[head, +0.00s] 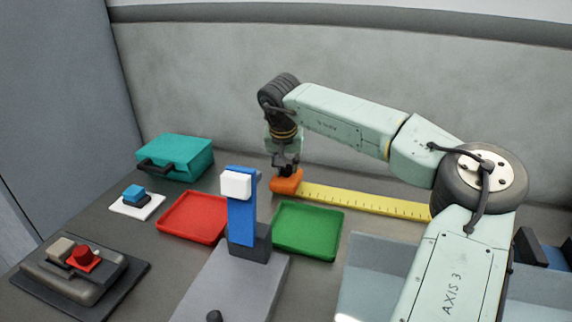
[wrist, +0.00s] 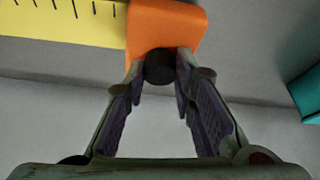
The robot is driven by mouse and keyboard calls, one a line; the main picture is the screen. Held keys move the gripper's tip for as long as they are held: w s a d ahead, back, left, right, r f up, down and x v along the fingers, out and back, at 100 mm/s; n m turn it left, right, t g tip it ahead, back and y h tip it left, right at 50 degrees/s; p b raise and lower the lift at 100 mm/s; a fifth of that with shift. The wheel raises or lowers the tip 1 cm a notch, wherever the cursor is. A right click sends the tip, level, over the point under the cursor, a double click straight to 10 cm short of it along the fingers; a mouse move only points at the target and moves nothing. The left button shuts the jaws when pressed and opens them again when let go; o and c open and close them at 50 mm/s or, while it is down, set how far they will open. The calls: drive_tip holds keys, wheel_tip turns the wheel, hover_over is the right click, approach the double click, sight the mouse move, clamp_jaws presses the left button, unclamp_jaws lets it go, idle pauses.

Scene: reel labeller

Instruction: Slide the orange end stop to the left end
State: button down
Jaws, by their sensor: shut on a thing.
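The orange end stop (head: 287,182) sits at the left end of the yellow ruled strip (head: 365,199) on the table. In the wrist view the end stop (wrist: 165,30) covers the strip's end, with the yellow strip (wrist: 60,20) running off to the left of that picture. A dark round knob (wrist: 160,66) stands on the end stop. My gripper (head: 287,168) reaches down from above, and its two fingertips close on this knob. The knob is partly hidden by my fingers in the head view.
A red tray (head: 193,217) and a green tray (head: 308,231) lie in front, with a blue post (head: 242,210) between them. A teal case (head: 175,157) stands to the left. A grey device with a red button (head: 82,258) is at front left. The grey wall is close behind.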

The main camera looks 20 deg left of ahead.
drive_tip(key=shift+a+r, duration=0.15)
drive_tip(key=shift+a, duration=0.1)
drive_tip(key=c, duration=1.5)
unclamp_jaws()
drive_tip(key=shift+a, duration=0.1)
drive_tip(key=shift+o, duration=0.9)
drive_tip(key=v, duration=1.2)
drive_tip(key=shift+s+f, duration=0.15)
drive_tip(key=shift+f, duration=0.1)
